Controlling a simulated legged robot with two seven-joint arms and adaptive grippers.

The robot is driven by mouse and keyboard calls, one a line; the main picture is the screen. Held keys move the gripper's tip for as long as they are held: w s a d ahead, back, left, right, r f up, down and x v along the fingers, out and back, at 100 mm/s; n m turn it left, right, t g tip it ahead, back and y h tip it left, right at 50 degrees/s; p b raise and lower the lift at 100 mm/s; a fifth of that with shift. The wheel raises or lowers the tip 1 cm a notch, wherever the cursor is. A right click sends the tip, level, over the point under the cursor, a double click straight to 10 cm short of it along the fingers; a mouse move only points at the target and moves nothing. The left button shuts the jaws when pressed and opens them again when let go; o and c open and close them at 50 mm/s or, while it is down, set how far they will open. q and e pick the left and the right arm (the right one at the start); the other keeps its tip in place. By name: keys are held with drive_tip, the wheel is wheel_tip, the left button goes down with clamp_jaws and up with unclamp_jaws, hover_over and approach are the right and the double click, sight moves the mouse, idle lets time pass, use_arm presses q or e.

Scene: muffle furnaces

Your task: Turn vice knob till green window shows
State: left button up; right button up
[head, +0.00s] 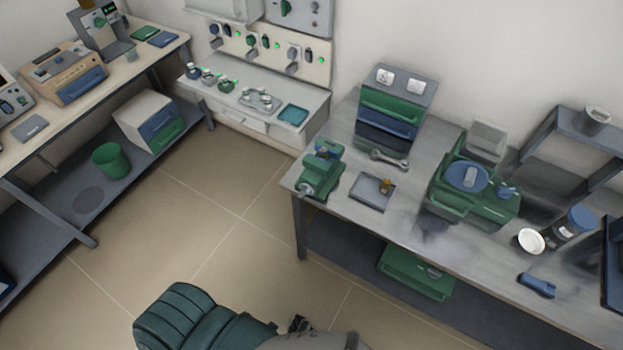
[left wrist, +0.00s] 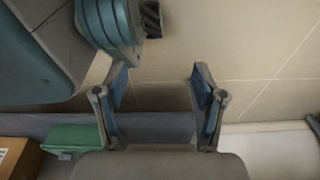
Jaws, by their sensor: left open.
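A green vice (head: 321,170) stands at the near left corner of the grey workbench (head: 405,215) in the head view. A small grey knob-like end shows low on its front; a green window cannot be made out at this size. My left gripper is open and empty in the left wrist view (left wrist: 160,95), its two fingers apart over the tiled floor. In the head view only a dark bit of a gripper shows at the bottom edge, well short of the vice. My right gripper is not in view.
A wrench (head: 389,159), a grey plate (head: 371,192) and a green drawer rack (head: 390,112) stand near the vice. A green machine (head: 474,188) is further right. A green box (head: 416,272) sits on the lower shelf. The floor (head: 225,225) left of the bench is clear.

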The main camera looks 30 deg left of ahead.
use_arm(q)
drive_tip(key=shift+o, duration=1.2)
drive_tip(key=w+a+r+n+t+p, duration=0.2)
drive_tip(key=w+r+n+t, duration=0.2)
drive_tip(key=w+r, duration=0.5)
drive_tip(key=shift+w+a+r+t+p, duration=0.25)
drive_tip(key=shift+w+r+t+p, duration=0.1)
drive_tip(key=shift+r+t+p, duration=0.1)
drive_tip(key=n+t+h+p, duration=0.1)
drive_tip(key=n+t+p, duration=0.4)
drive_tip(key=n+t, duration=0.5)
approach(302, 194)
drive_tip(key=shift+m+t, duration=0.5)
drive_tip(key=shift+t, duration=0.15)
drive_tip(key=w, duration=0.3)
drive_tip(key=w+f, duration=0.1)
drive_tip(key=w, duration=0.6)
drive_tip(key=shift+d+f, duration=0.2)
drive_tip(key=shift+d, duration=0.1)
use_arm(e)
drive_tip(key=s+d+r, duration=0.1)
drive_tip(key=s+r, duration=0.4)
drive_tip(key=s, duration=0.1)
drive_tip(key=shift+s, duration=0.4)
use_arm(q)
drive_tip(key=shift+s, duration=0.1)
drive_tip(key=c, duration=1.1)
